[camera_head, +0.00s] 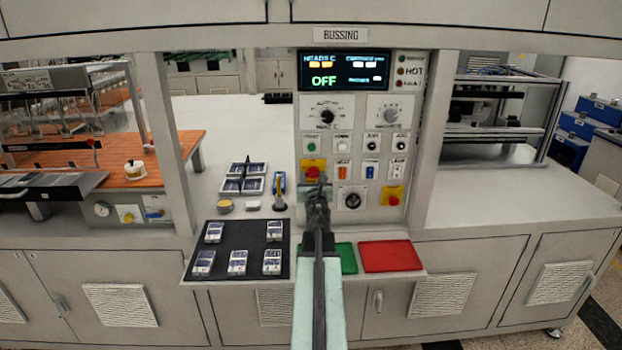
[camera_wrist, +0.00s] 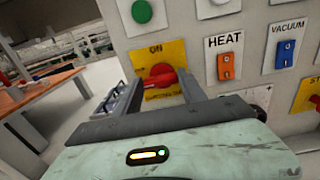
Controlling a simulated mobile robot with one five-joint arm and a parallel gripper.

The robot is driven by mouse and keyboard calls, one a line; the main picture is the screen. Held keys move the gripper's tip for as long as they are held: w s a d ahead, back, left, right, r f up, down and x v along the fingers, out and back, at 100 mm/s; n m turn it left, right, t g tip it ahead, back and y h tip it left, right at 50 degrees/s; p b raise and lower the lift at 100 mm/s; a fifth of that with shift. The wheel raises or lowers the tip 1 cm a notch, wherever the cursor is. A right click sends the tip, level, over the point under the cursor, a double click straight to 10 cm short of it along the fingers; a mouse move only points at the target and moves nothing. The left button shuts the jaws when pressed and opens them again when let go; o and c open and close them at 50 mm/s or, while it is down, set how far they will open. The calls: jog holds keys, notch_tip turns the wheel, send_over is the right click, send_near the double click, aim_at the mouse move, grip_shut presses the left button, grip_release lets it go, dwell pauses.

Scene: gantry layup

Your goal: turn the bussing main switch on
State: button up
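The bussing main switch is a red rotary knob on a yellow plate, low on the left of the control panel in the head view (camera_head: 312,171). In the wrist view (camera_wrist: 158,76) "ON" is printed above the knob, and its handle lies roughly sideways, slightly tilted. My gripper (camera_head: 317,187) is in front of the panel just below the switch in the head view. In the wrist view my gripper (camera_wrist: 160,88) has its two fingers apart, one on each side of the knob's lower part. I cannot tell whether they touch it. The panel display (camera_head: 343,70) reads "OFF".
Right of the switch are an orange HEAT rocker (camera_wrist: 226,66) and a blue VACUUM rocker (camera_wrist: 284,53). A green button (camera_wrist: 141,11) is above. A yellow-plated red button (camera_head: 393,196) is lower right. A black tray (camera_head: 250,245) and a red mat (camera_head: 391,256) lie below the panel.

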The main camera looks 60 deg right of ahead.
jog(key=shift+w, duration=0.1)
jog(key=c, duration=0.6)
jog(key=shift+c, duration=0.2)
jog(key=m, duration=0.7)
jog(key=shift+s, duration=0.25)
jog(key=m, duration=0.5)
jog(key=shift+s+d+m, duration=0.1)
jog(key=shift+m, duration=2.8)
